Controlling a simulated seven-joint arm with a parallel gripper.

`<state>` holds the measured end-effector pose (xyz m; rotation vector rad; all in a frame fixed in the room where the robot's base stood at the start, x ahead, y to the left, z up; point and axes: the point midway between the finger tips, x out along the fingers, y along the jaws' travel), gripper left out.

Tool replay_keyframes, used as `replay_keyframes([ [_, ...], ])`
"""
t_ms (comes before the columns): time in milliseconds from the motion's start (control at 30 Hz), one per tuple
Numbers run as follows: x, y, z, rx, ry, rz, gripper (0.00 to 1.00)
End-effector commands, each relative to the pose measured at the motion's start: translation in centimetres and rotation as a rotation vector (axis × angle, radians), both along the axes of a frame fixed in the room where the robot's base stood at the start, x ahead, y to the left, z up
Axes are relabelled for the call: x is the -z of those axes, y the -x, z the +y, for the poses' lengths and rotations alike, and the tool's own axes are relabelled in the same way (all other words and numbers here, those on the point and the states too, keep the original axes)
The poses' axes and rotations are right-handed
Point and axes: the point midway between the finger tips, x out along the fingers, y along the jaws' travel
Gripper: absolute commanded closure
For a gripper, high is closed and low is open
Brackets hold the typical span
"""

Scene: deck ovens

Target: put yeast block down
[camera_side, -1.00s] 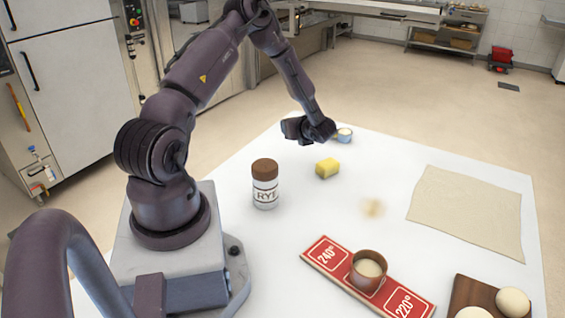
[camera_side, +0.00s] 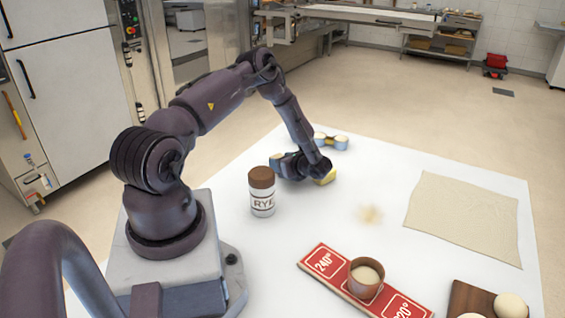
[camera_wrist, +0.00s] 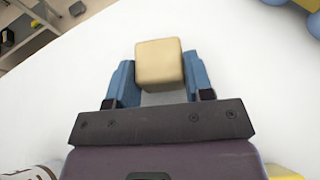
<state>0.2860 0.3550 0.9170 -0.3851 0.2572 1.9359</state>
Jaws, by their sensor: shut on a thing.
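A beige yeast block (camera_wrist: 159,64) is held between the blue fingers of my gripper (camera_wrist: 153,84) in the wrist view. In the side view my gripper (camera_side: 278,162) is low over the white table, behind and right of the rye jar; the held block is mostly hidden there. I cannot tell whether the block touches the table.
A yellow block (camera_side: 327,177) sits close beside my gripper, partly covered by it. A brown-lidded rye jar (camera_side: 262,192) stands in front. A red board (camera_side: 325,262) with a brown cup (camera_side: 366,279), and a dough sheet (camera_side: 463,217), lie right.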

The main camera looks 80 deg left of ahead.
Motion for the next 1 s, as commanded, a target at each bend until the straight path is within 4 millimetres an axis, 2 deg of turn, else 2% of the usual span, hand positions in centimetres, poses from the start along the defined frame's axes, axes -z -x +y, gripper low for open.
replay_keyframes([
  [367,0.4,0.0,0.0,0.001,-0.001,0.0,0.77],
  [400,0.3,0.0,0.0,0.001,-0.001,0.0,0.43],
  [467,0.3,0.0,0.0,0.001,0.0,0.0,0.3],
  [500,0.3,0.0,0.0,0.001,0.0,0.0,0.27],
  [800,0.0,0.0,0.0,0.001,-0.001,-0.001,0.27],
  [1000,-1.1,-1.2,-2.4,0.007,0.0,-0.001,0.27],
])
